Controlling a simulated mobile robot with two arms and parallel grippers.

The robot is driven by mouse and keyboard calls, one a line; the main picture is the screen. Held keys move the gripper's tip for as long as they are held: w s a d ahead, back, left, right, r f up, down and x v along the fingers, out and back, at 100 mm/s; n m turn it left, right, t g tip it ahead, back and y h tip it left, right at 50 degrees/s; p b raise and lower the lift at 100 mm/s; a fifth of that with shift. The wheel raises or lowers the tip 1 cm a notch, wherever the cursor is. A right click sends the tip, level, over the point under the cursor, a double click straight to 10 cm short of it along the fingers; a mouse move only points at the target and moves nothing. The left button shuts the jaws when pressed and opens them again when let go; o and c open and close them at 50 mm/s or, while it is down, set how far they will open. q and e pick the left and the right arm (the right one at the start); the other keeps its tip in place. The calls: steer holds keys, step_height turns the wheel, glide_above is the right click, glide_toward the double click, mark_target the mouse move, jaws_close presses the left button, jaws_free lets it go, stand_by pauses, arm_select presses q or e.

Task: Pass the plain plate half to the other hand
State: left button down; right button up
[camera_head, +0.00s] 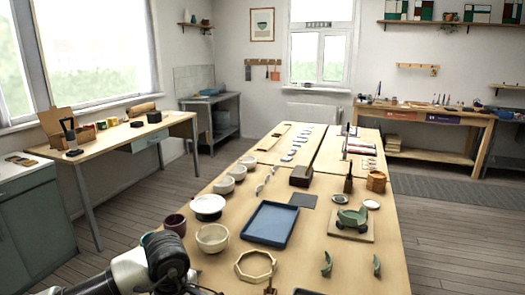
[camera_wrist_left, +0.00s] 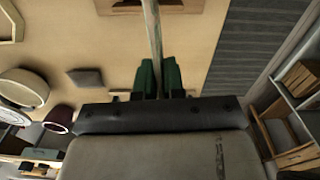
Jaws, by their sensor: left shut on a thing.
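In the left wrist view, my left gripper (camera_wrist_left: 158,78) has its green-padded fingers closed on a thin pale piece (camera_wrist_left: 153,30). The piece is seen edge-on and runs up out of the frame, so its face is hidden; it looks like the plain plate half. In the head view my left arm comes in at the bottom left, and its fingers and the held piece cannot be made out there. My right gripper is in neither view.
The long table holds a blue tray (camera_head: 270,224), an octagonal wooden frame (camera_head: 255,266), a pale bowl (camera_head: 212,238), a dark red cup (camera_head: 175,224) and a green piece on a board (camera_head: 350,226). Two green shards (camera_head: 326,264) lie at right. Bare tabletop (camera_head: 345,272) shows near the front right.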

arm_select(q)
steer(key=shift+s+a+f+m, duration=0.7)
steer(key=shift+s+a+m, duration=0.45)
steer(key=shift+s+m, duration=5.25)
steer(key=w+d+r+m, duration=0.2)
steer(key=w+d+r, duration=0.3)
steer(key=d, duration=0.3)
steer(key=w+d+r+m, duration=0.2)
steer(key=w+d+r, duration=0.3)
steer(key=d, duration=0.3)
steer(key=d+f, duration=0.5)
steer(key=d, duration=0.3)
steer(key=w+a+r, duration=0.5)
steer(key=w+a, duration=0.2)
steer(key=a, duration=0.1)
steer(key=s+a+m, duration=0.3)
steer(key=s+m, duration=0.2)
steer(key=s, duration=0.5)
steer(key=w+d+f+m, duration=0.3)
steer(key=d+f+m, duration=0.1)
steer(key=f+m, duration=0.1)
steer(key=s+a+r+n, duration=0.6)
steer(key=a+r+n, duration=0.2)
steer(key=r, duration=0.2)
steer(key=w+d+n, duration=0.4)
steer(key=w+d, duration=0.4)
steer(key=d, duration=0.2)
steer(key=shift+w+n, duration=0.2)
steer(key=shift+n, duration=0.2)
